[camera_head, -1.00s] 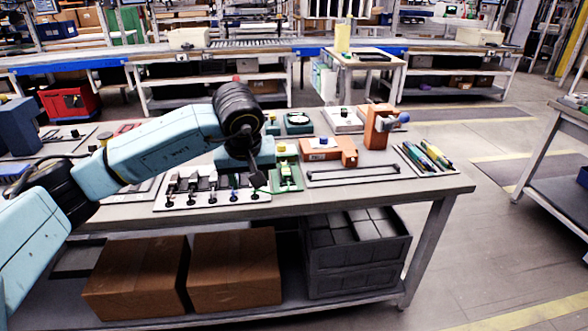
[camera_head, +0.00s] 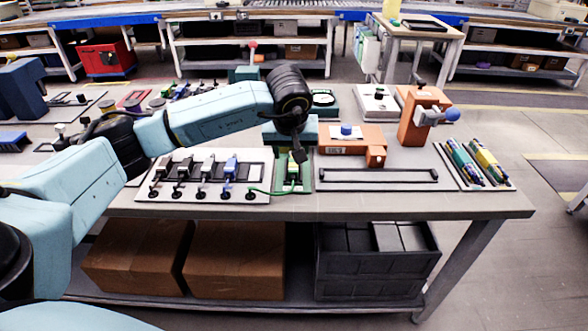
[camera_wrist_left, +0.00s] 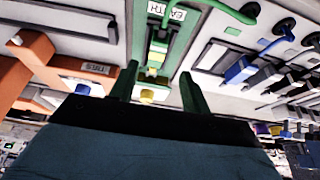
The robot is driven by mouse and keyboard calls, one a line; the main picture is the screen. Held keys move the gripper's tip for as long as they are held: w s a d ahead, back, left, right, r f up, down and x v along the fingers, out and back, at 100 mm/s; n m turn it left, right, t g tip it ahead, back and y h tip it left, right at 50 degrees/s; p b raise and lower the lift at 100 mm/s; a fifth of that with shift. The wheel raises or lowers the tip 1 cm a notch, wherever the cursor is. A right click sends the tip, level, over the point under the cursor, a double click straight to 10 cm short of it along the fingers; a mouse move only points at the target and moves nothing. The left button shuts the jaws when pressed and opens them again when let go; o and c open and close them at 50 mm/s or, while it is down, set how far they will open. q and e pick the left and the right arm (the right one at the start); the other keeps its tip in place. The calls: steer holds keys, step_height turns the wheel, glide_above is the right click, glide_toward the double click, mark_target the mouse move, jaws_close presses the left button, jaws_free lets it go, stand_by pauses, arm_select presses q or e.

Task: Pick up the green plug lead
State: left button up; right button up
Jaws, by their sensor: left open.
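The green plug lead (camera_head: 292,172) sits at the green station marked EARTH, its green cable curving left to a black grommet on the white lead panel (camera_head: 257,168). In the left wrist view the plug (camera_wrist_left: 157,48) lies just beyond my fingers, with its cable at the top. My left gripper (camera_head: 299,156) is over the green station. No held object shows. My right gripper is not in view.
Black, grey, white and blue leads (camera_head: 231,168) stand in a row left of the plug. An orange fixture (camera_head: 352,142) stands close on the right, with a dark bar (camera_head: 380,176) in front. Colored pens or tools (camera_head: 475,162) lie at the right end of the table.

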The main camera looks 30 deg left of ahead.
mark_target(293, 164)
arm_select(q)
steer(key=b+x, duration=0.1)
steer(key=x, duration=0.4)
steer(key=shift+w+d+f, duration=0.1)
steer(key=shift+w+f, duration=0.35)
steer(key=shift+f, duration=0.15)
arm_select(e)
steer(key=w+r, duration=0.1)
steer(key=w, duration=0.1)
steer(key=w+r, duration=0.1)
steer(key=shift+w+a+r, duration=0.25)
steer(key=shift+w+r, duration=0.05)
arm_select(q)
steer(key=c, duration=1)
steer(key=shift+r, duration=0.1)
